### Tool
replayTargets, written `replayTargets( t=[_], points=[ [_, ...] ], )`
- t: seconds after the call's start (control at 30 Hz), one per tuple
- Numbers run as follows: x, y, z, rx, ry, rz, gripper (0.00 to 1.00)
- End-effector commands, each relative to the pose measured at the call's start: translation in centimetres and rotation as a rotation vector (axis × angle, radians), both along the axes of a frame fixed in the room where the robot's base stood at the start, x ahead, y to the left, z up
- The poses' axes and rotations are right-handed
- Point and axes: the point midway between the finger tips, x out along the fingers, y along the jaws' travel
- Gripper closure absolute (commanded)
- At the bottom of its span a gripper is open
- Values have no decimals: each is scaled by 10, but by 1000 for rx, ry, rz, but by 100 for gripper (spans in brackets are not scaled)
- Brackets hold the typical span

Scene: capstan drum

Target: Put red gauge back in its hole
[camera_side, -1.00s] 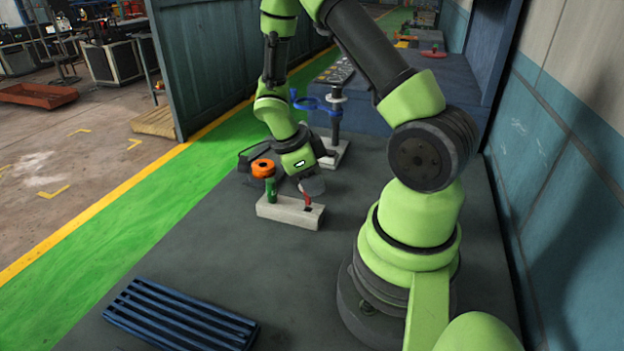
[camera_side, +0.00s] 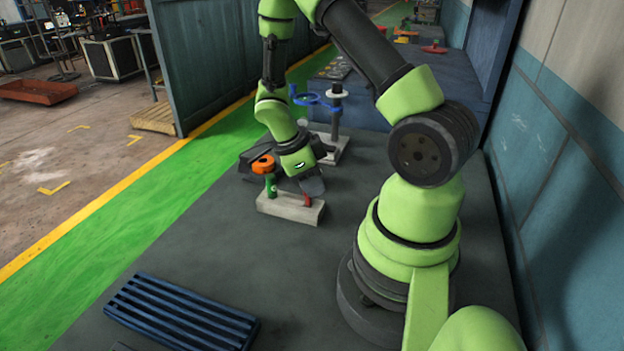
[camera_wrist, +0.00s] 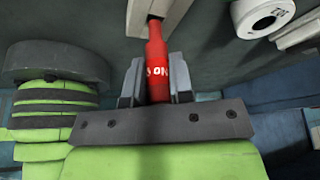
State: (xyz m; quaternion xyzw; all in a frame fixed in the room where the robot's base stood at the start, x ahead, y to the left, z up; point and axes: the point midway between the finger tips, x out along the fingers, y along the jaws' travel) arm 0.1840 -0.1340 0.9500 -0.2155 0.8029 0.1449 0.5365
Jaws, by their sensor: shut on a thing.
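The red gauge (camera_side: 307,199) is held between the two fingers of my gripper (camera_side: 310,187), at the right end of a pale block (camera_side: 286,208). In the wrist view the red gauge (camera_wrist: 157,58) has white lettering, and my gripper (camera_wrist: 157,84) is shut on it. Its narrow end points at the pale block (camera_wrist: 140,24) at the top of the picture. The hole is hidden, and I cannot tell whether the tip is in it.
A post (camera_side: 335,112) with a blue handwheel (camera_side: 307,99) stands behind my gripper. A blue slatted rack (camera_side: 180,311) lies at the front left of the dark bench (camera_side: 210,250). The bench between rack and block is clear. A wall (camera_side: 570,150) runs along the right.

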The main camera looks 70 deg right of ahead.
Motion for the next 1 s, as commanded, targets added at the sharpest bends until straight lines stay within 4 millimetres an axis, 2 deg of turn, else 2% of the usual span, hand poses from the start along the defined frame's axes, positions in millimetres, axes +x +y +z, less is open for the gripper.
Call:
replayTargets(
  t=[0.37, 1.0],
  points=[
    [0, 0, 0, -1, 1, 0, 100],
    [0, 0, -12, 0, 1, 0, 100]
  ],
)
